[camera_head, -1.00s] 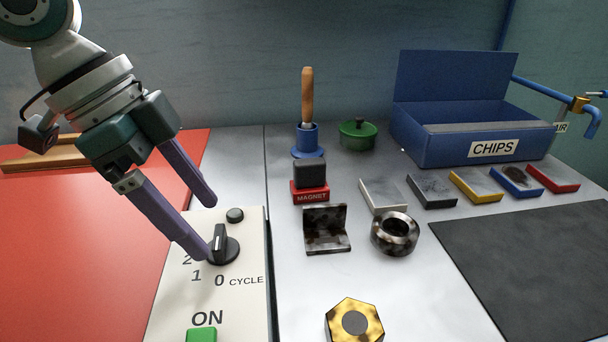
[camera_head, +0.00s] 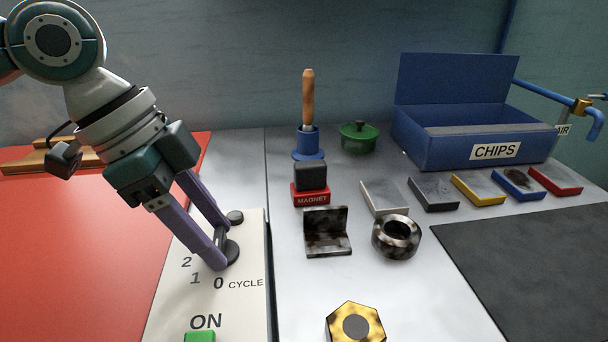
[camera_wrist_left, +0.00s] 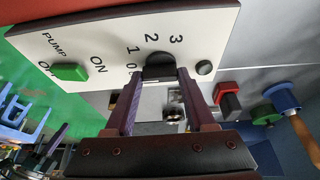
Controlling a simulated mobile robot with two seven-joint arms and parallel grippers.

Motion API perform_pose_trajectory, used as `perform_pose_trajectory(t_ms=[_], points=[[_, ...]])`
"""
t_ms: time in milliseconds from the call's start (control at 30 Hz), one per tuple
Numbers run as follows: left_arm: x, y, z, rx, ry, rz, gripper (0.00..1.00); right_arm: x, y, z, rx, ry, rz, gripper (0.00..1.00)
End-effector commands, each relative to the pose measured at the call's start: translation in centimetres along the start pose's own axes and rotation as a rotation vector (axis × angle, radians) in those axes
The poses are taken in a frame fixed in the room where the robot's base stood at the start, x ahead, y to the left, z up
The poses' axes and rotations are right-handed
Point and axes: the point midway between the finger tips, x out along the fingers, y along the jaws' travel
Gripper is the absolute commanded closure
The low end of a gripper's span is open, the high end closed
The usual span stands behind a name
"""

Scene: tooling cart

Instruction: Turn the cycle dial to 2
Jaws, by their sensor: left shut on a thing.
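The black cycle dial (camera_head: 233,252) sits on the pale control panel (camera_head: 170,302), with the marks 0, 1 and 2 visible around it. In the left wrist view the dial (camera_wrist_left: 160,62) has 0, 1, 2 and 3 beside it. My left gripper (camera_head: 222,247) reaches down from the upper left and is shut on the dial's raised grip. In the left wrist view its purple fingers (camera_wrist_left: 160,74) stand on either side of the grip. The fingers hide most of the grip, so I cannot tell which number it points to. My right gripper is not in view.
A dark round button (camera_head: 235,216) sits just behind the dial. A green button (camera_head: 200,337) is at the panel's front. Right of the panel stand a dark angle block (camera_head: 326,235), a metal ring (camera_head: 396,237) and a brass hex piece (camera_head: 355,323).

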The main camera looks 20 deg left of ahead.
Motion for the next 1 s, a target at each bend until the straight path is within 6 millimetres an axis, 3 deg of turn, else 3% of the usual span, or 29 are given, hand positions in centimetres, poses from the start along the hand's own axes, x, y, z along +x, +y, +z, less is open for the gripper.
perform_pose_trajectory(t_ms=[33,300,667,1000], points=[[-0.02,0.02,-0.02,0.000,0.000,0.001,0.71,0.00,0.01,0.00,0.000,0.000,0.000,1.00],[-0.02,0.03,-0.03,0.000,0.000,0.001,1.00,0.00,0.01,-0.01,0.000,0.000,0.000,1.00],[-0.11,-0.03,-0.12,0.056,0.002,0.026,1.00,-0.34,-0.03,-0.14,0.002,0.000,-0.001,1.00],[-0.11,-0.25,-0.20,0.289,0.005,0.122,1.00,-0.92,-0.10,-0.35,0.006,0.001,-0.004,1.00]])
